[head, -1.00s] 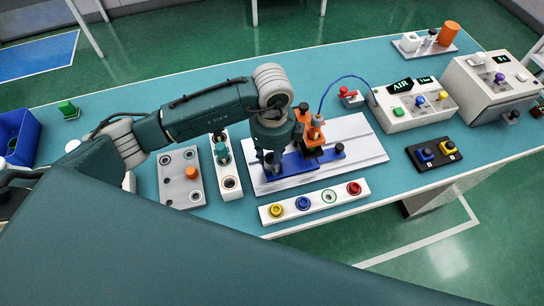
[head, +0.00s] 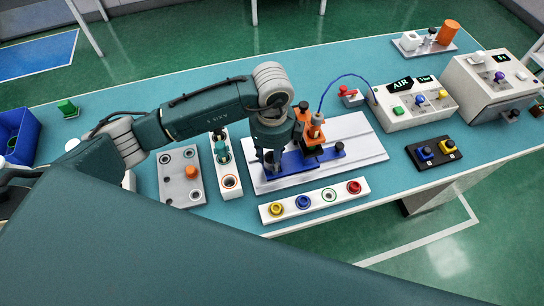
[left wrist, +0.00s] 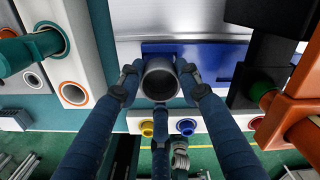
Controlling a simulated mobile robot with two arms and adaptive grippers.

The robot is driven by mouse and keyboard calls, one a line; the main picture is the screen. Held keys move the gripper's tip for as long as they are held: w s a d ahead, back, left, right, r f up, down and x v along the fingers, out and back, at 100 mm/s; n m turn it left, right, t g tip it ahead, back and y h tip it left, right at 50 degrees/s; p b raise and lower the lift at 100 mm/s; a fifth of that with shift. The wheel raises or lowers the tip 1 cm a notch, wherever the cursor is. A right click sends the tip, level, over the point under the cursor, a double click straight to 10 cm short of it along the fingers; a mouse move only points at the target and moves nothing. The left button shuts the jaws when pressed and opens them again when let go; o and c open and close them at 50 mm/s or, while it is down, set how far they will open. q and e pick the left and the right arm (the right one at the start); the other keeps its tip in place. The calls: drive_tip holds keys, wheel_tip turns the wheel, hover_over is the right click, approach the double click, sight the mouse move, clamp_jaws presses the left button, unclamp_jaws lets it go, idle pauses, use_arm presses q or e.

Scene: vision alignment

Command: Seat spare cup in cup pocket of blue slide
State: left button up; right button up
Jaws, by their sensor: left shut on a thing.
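My left gripper (left wrist: 160,78) is shut on a dark grey cup (left wrist: 158,84), with its fingers on both sides of the rim. The cup's open mouth faces the wrist camera. The blue slide (left wrist: 215,62) lies just behind the cup in the left wrist view. In the head view the gripper (head: 271,160) is low over the left end of the blue slide (head: 300,163), on a pale grooved plate (head: 352,140). The gripper hides the pocket, so I cannot tell whether the cup is inside it. My right gripper is not in view.
An orange fixture (head: 311,128) with a blue hose stands by the slide's right part. A white strip (head: 315,203) with coloured rings lies in front. A white holder (head: 229,187) and a grey plate (head: 180,180) are to the left. An AIR box (head: 415,105) stands to the right.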

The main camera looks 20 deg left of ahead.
use_arm(q)
drive_tip(key=shift+f, duration=0.25)
drive_tip(key=shift+f+b, duration=0.35)
drive_tip(key=shift+b, duration=0.1)
idle(0.4)
drive_tip(key=shift+f, duration=0.25)
idle(0.5)
drive_tip(key=o, duration=0.9)
drive_tip(key=shift+o, duration=0.5)
